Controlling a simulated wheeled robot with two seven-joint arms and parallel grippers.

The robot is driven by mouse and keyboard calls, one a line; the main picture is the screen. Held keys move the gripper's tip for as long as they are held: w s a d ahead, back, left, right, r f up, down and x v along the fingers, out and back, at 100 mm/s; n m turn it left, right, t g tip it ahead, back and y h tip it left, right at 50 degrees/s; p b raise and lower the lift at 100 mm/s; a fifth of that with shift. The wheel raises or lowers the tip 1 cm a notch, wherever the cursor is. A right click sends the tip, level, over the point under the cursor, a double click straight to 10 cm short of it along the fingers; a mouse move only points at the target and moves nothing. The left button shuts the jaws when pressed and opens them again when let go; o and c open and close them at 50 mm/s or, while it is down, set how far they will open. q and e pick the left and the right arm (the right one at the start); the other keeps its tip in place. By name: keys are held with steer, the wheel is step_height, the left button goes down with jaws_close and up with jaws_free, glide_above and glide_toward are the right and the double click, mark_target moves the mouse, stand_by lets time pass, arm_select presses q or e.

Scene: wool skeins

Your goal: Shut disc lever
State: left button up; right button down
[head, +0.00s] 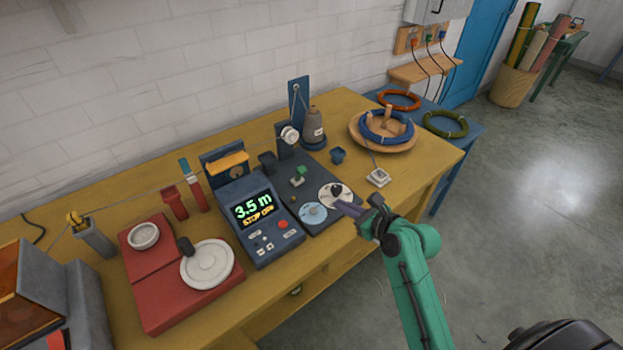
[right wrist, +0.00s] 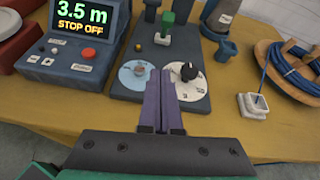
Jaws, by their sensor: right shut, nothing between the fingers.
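A dark grey base plate (head: 325,163) on the table carries a small lever with a green handle (head: 301,171), which stands up in the right wrist view (right wrist: 166,24). At its near end are a pale blue dial (head: 313,213) and a white dial (head: 328,193) with a black knob (right wrist: 189,71). A round white disc part (head: 290,134) sits on a blue post behind them. I cannot tell which part is the disc lever. My right gripper (head: 341,207) is shut and empty, its purple fingers (right wrist: 160,80) over the dials' near edge. My left gripper is out of view.
A blue meter box (head: 258,218) reading 3.5 m and "STOP OFF" stands left of the plate. A red winder base (head: 150,300) is further left. A small white holder (head: 378,178) and a wooden bowl with blue wool (head: 405,147) stand to the right.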

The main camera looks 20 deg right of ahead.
mark_target(299, 174)
steer(key=shift+w+d+r+m, duration=0.2)
steer(key=shift+w+r+m, duration=0.1)
steer(key=shift+m, duration=0.5)
steer(key=x, duration=0.8)
steer(key=shift+w+a+f, duration=0.1)
steer(key=shift+w+a, duration=0.05)
steer(key=shift+w, duration=0.25)
steer(key=w, duration=0.1)
steer(key=w+a, duration=0.1)
steer(key=w, duration=0.1)
steer(key=w+r, duration=0.1)
steer(key=shift+w+a+r, duration=0.1)
steer(key=shift+w+a, duration=0.15)
steer(key=shift+a, duration=0.15)
steer(key=shift+r+p, duration=0.1)
steer(key=shift+p, duration=0.2)
